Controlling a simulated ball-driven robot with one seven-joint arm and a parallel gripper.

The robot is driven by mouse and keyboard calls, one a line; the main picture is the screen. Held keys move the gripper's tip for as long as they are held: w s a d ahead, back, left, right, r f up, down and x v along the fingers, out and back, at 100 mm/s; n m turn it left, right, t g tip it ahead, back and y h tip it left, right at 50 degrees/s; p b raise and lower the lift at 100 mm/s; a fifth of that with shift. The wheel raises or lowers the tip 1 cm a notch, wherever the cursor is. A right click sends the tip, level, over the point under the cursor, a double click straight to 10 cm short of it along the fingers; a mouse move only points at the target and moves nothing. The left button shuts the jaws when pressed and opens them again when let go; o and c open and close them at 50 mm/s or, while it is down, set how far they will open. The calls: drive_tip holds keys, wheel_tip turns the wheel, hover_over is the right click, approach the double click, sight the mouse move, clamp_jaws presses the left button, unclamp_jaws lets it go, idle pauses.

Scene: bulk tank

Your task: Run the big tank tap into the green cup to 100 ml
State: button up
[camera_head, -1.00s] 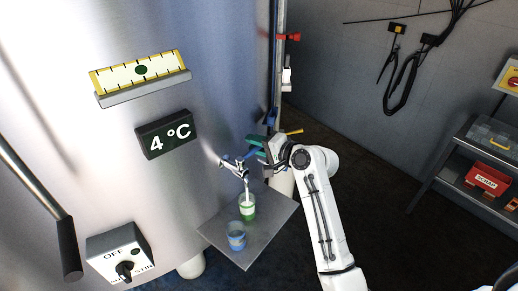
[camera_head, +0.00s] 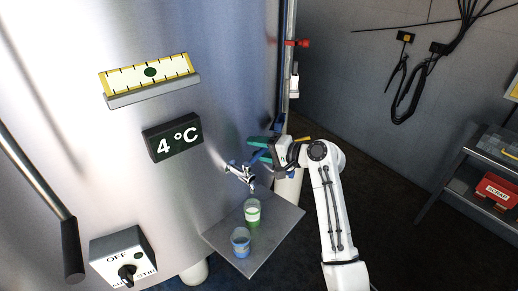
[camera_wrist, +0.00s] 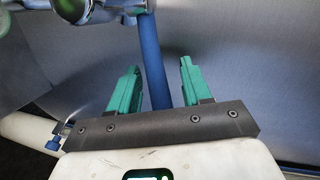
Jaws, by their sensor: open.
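The tank tap (camera_head: 243,173) is a metal spout on the big steel tank, and no stream shows below it. The green cup (camera_head: 252,215) stands upright beneath the spout on a grey shelf (camera_head: 281,222) and holds white liquid. Its exact level is too small to read. My gripper (camera_head: 264,151) is beside the tap. In the wrist view my gripper (camera_wrist: 160,80) has its green fingers spread apart, with the blue tap lever (camera_wrist: 152,55) between them and a gap on either side. Part of the metal tap body (camera_wrist: 100,12) shows at the top of that view.
A blue cup (camera_head: 240,241) stands on the shelf in front of the green cup. A 4 °C display (camera_head: 172,137), a yellow-edged gauge (camera_head: 150,75) and a switch box (camera_head: 123,258) are on the tank. A pipe with a red valve (camera_head: 297,43) stands behind my arm.

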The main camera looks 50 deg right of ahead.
drive_tip(key=b+v, duration=0.1)
drive_tip(key=v, duration=0.9)
drive_tip(key=shift+s, duration=0.35)
drive_tip(key=shift+d, duration=0.15)
drive_tip(key=s+a+f+n+g+y, duration=0.1)
drive_tip(key=s+a+f+n+g, duration=0.2)
drive_tip(key=a+f, duration=0.5)
drive_tip(key=s+a+f+n+g, duration=0.2)
drive_tip(key=a+f+n+g, duration=0.25)
drive_tip(key=a+f, duration=0.4)
drive_tip(key=s+a+f+n+g+h, duration=0.1)
drive_tip(key=s+a+f+n+g, duration=0.2)
drive_tip(key=s, duration=0.4)
drive_tip(key=s+a+f+n+g+h, duration=0.2)
drive_tip(key=s+a+f+n+g, duration=0.1)
drive_tip(key=s, duration=0.4)
drive_tip(key=shift+s+a+f+n+g, duration=0.25)
drive_tip(key=shift+a+n+g, duration=0.1)
drive_tip(key=shift+a, duration=0.25)
